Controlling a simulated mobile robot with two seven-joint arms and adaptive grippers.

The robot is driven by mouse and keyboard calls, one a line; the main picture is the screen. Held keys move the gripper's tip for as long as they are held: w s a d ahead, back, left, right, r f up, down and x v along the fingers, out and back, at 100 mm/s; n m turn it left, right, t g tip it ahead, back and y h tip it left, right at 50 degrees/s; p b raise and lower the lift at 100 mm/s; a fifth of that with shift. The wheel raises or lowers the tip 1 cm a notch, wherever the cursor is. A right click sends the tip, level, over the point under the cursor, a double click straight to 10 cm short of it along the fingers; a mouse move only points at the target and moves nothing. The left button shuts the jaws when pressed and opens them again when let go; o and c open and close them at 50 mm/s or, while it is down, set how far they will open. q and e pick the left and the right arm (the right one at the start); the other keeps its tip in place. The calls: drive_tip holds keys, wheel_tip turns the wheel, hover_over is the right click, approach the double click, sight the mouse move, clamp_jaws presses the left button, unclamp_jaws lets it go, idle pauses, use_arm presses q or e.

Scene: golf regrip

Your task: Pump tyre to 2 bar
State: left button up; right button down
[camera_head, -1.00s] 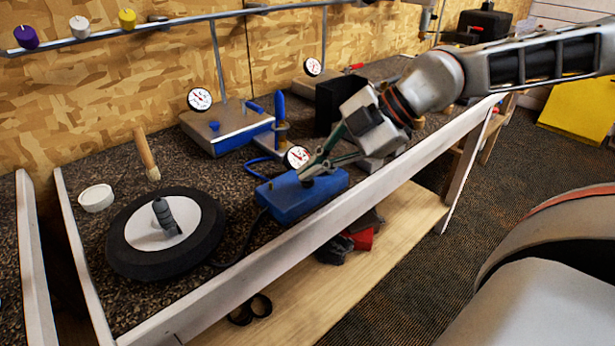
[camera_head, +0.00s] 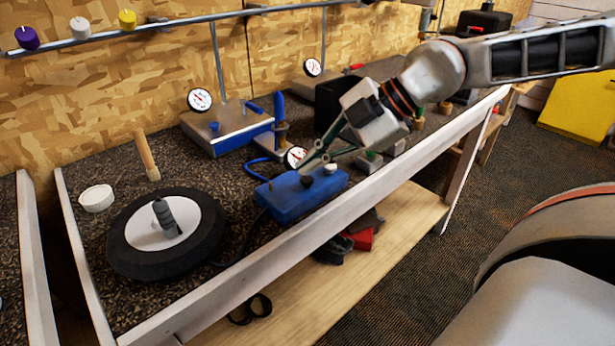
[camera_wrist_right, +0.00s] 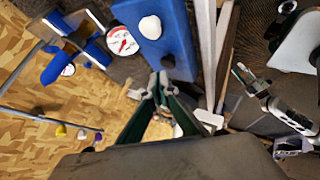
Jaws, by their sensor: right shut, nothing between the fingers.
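A black tyre (camera_head: 128,262) with a white hub and a grey upright grip lies flat on the bench at left. A blue box (camera_head: 290,205) stands to its right, with a dark knob (camera_head: 307,181) and a white knob (camera_head: 330,169) on top. A round white gauge (camera_head: 295,158) is by its back edge; it also shows in the right wrist view (camera_wrist_right: 122,40), its reading too small to tell. My right gripper (camera_head: 312,166) is shut and empty, its tips just above the box near the dark knob. My left gripper (camera_wrist_right: 242,75) seems to show at the right wrist view's right; its jaws are unclear.
A blue-and-grey device with a gauge (camera_head: 227,136) stands behind the box. A wooden-handled tool (camera_head: 147,155) and white tub (camera_head: 97,198) stand behind the tyre. The bench's raised white front edge (camera_head: 370,180) runs close to the box. A dark hose links box and tyre side.

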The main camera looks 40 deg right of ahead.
sight(311, 179)
drive_tip(key=shift+r, duration=0.25)
drive_tip(key=shift+r+p, duration=0.35)
drive_tip(key=shift+r, duration=2.1)
